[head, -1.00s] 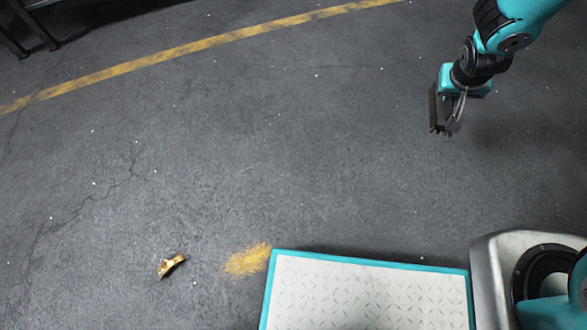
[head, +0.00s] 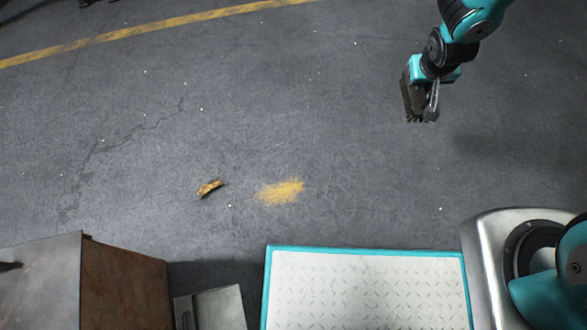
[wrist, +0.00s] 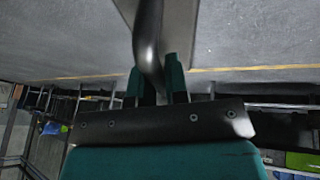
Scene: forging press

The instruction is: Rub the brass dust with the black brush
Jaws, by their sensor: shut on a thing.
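The brass dust (head: 281,191) is a loose yellow patch on the grey floor, above the teal-edged plate in the head view. My gripper (head: 431,98) is at the upper right of that view, up and to the right of the dust and apart from it. It is shut on the black brush (head: 408,100), a dark block whose bristles point down. In the wrist view, my teal fingers (wrist: 157,85) close around a dark curved handle (wrist: 148,40). The brush's bristles are hard to make out there.
A curved brass-coloured scrap (head: 209,188) lies just left of the dust. A brown-sided metal box (head: 125,285) and a small grey box (head: 213,308) stand at the lower left. A yellow line (head: 150,32) crosses the far floor. The floor between dust and brush is clear.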

